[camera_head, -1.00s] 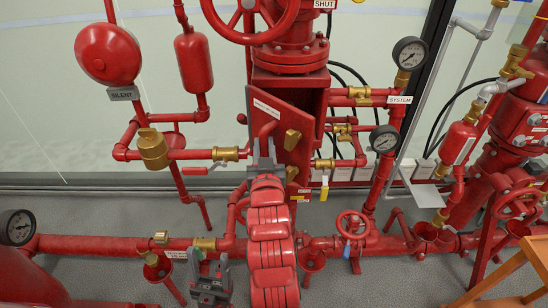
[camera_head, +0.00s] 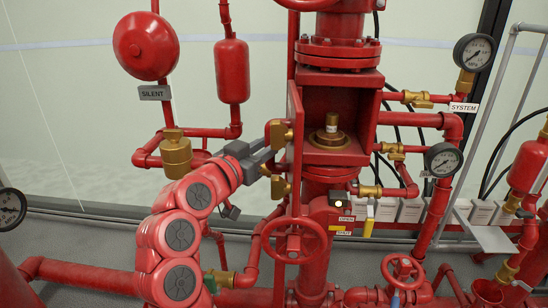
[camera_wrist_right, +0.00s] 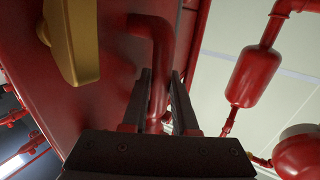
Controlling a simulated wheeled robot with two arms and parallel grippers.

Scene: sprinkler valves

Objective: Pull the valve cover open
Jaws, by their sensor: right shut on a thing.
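The red valve cover (camera_head: 295,130) stands swung open, seen nearly edge-on at the left of the red valve box (camera_head: 368,80). A brass fitting (camera_head: 331,133) shows inside the box. My right gripper (camera_head: 266,155) is at the cover's outer face, shut on its red bent-pipe handle (camera_head: 274,130). In the right wrist view, my gripper's dark fingers (camera_wrist_right: 163,88) lie on both sides of the handle (camera_wrist_right: 157,40), in front of the red cover (camera_wrist_right: 112,50). A brass piece (camera_wrist_right: 72,40) on the cover is close by. My left gripper is not in view.
A red handwheel (camera_head: 294,240) and pipes lie below the box. A brass valve (camera_head: 176,153), a red bell (camera_head: 146,46) and a red cylinder (camera_head: 232,70) are to the left. Two gauges (camera_head: 474,52) (camera_head: 443,159) stand right.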

